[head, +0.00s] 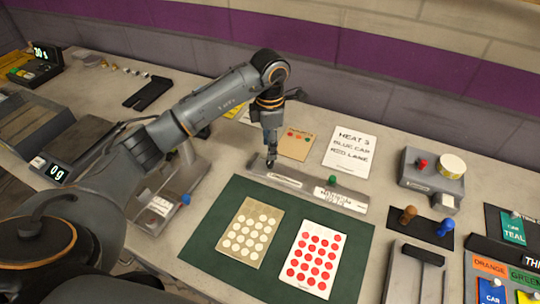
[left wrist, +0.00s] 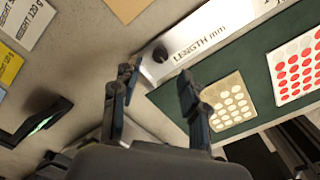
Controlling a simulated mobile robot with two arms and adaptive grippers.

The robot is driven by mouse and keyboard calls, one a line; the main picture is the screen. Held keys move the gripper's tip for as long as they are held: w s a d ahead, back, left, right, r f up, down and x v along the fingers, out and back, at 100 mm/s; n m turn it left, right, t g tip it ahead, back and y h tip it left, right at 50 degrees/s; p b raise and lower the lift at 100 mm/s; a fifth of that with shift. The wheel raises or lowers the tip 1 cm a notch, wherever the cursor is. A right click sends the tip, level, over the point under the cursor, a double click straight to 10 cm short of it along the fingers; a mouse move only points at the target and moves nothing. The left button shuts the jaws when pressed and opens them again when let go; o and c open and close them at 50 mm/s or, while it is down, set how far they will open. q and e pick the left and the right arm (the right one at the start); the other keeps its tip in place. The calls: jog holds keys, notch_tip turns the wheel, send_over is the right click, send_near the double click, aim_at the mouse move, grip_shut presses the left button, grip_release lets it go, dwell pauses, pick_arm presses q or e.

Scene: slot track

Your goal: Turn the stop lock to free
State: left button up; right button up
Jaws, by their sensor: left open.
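A pale metal bar marked "LENGTH mm" (head: 300,187) lies along the back edge of the green mat. It has a green knob (head: 332,181) towards its right end. In the left wrist view the bar (left wrist: 235,28) shows a small dark knob (left wrist: 160,53) near its left end. No part is readably marked as the stop lock or "free". My left gripper (head: 271,160) points down over the bar's left end. In the left wrist view its fingers (left wrist: 158,83) are apart and empty, with the dark knob just beyond them. My right gripper is not in view.
The green mat (head: 205,243) carries a tan card (head: 249,256) and a white card with red dots (head: 311,286). Paper cards (head: 350,151) lie behind the bar. A grey box (head: 420,180) with a red knob and cream dial stands at right. A machine with a blue knob stands left.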

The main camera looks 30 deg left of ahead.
aim_at(270, 164)
pick_arm(q)
notch_tip(270, 164, down, 6)
jog(key=shift+r+p, duration=0.15)
jog(key=shift+p, duration=0.25)
grip_shut()
